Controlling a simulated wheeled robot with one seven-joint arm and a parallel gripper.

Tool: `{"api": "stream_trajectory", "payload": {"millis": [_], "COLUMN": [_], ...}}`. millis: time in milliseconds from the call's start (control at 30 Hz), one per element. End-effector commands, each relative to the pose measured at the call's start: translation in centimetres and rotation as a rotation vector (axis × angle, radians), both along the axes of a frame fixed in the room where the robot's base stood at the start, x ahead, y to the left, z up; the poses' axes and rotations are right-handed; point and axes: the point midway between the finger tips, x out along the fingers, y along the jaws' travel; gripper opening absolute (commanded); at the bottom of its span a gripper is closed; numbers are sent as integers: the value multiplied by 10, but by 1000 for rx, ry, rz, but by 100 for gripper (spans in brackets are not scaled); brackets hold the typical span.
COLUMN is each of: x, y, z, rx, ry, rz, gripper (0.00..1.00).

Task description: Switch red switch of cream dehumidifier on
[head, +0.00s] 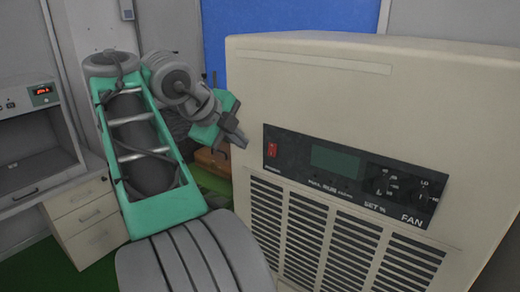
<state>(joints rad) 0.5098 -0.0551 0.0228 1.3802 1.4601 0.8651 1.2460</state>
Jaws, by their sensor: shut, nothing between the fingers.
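The cream dehumidifier (330,85) fills the right half of the head view, with a louvred grille below its black control panel. The red switch (272,150) sits at the left end of that panel. Whether it is on or off is too small to tell. My gripper (240,141) is shut and empty.
A grey-white bench unit with a red display (43,91) stands at the far left, above a drawer cabinet (88,220). A blue panel (285,16) is behind the dehumidifier. A brown object (210,160) lies behind my gripper. Green floor shows at lower left.

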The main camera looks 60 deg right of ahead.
Motion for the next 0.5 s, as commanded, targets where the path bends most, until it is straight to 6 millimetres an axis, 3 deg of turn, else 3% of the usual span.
{"api": "stream_trajectory", "payload": {"millis": [167, 500], "x": [-3, -12], "y": [-15, -62], "z": [-26, -72], "rx": [0, 1], "ry": [0, 3], "rz": [-6, -4], "gripper": [0, 0]}}
